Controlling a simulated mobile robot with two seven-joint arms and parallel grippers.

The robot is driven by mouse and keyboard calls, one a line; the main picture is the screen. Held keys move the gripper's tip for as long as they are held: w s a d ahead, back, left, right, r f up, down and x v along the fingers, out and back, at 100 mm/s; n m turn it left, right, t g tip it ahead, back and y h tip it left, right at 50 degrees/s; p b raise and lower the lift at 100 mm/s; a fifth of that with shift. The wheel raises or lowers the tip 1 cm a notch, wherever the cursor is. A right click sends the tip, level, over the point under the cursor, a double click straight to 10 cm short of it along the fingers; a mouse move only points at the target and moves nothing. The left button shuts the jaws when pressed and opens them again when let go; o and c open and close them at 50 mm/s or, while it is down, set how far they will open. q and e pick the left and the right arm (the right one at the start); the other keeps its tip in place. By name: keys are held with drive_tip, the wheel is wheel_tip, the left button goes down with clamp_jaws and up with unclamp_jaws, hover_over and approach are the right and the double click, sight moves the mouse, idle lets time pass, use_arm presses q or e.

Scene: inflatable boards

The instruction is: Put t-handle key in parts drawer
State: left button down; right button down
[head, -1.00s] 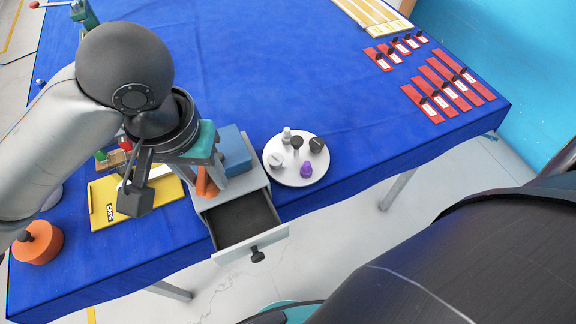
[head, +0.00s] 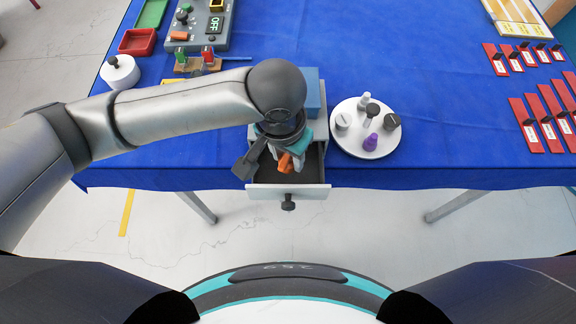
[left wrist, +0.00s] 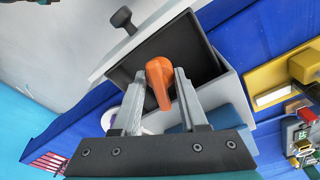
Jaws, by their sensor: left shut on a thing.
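The orange t-handle key (head: 286,163) is between the fingers of my left gripper (head: 281,159), which is shut on it. In the left wrist view the key (left wrist: 160,80) shows its orange handle between the two grey fingertips (left wrist: 159,76); the rest of it is hidden. The parts drawer (head: 308,192) is pulled out from its small grey cabinet at the table's front edge, with a dark interior and a black knob. It also shows in the left wrist view (left wrist: 204,52). The gripper and key are over the drawer's opening. My right gripper is not in view.
A blue block (head: 314,92) sits on the cabinet, behind my gripper. A round white tray (head: 366,150) with several small knobs and bottles stands close to its right. Red labelled pieces (head: 533,126) lie at the far right. The floor before the drawer is clear.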

sight(288, 168)
use_arm(q)
drive_tip(key=shift+f, duration=0.65)
wheel_tip(288, 168, down, 3)
drive_tip(key=shift+r+b, duration=0.15)
drive_tip(key=shift+b, duration=0.3)
drive_tip(key=shift+f, duration=0.35)
drive_tip(key=shift+c, duration=2.2)
unclamp_jaws()
drive_tip(key=r+p, duration=0.1)
drive_tip(key=r, duration=0.7)
drive_tip(key=s+r+p, duration=0.1)
drive_tip(key=r, duration=0.3)
drive_tip(key=shift+s+a+p, duration=0.1)
drive_tip(key=shift+a+p, duration=0.2)
drive_tip(key=shift+p, duration=0.05)
